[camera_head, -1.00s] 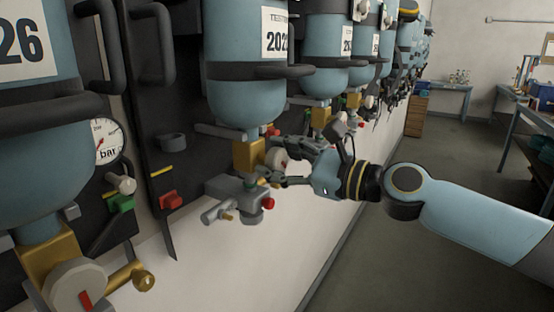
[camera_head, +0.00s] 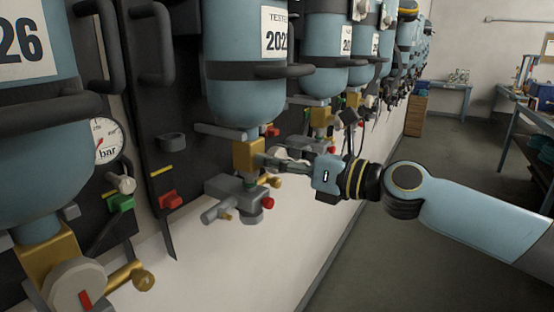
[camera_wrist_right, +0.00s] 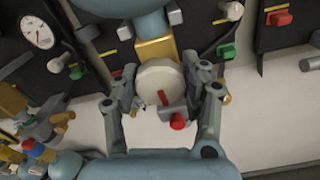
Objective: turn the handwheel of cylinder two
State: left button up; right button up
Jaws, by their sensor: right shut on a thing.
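The second cylinder (camera_head: 246,90) is blue and hangs on the wall panel with its neck down. Its brass valve (camera_head: 248,158) carries a pale round handwheel (camera_wrist_right: 158,80) with a red mark, seen face-on in the right wrist view. In the head view the handwheel is mostly hidden behind my right gripper (camera_head: 282,163). My right gripper's two fingers stand on either side of the handwheel and are shut on its rim. The red mark is near upright, slightly tilted, in the right wrist view. My left gripper is in neither view.
A grey fitting (camera_head: 238,195) with a red knob sits below the valve. The nearer cylinder (camera_head: 40,165) has its own handwheel (camera_head: 77,287) and a gauge (camera_head: 106,141). More cylinders line the wall behind. The floor to the right is open.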

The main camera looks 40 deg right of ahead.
dwell(0.3)
jog(key=o, duration=1.2)
jog(key=shift+d, duration=0.1)
jog(key=shift+c, duration=0.2)
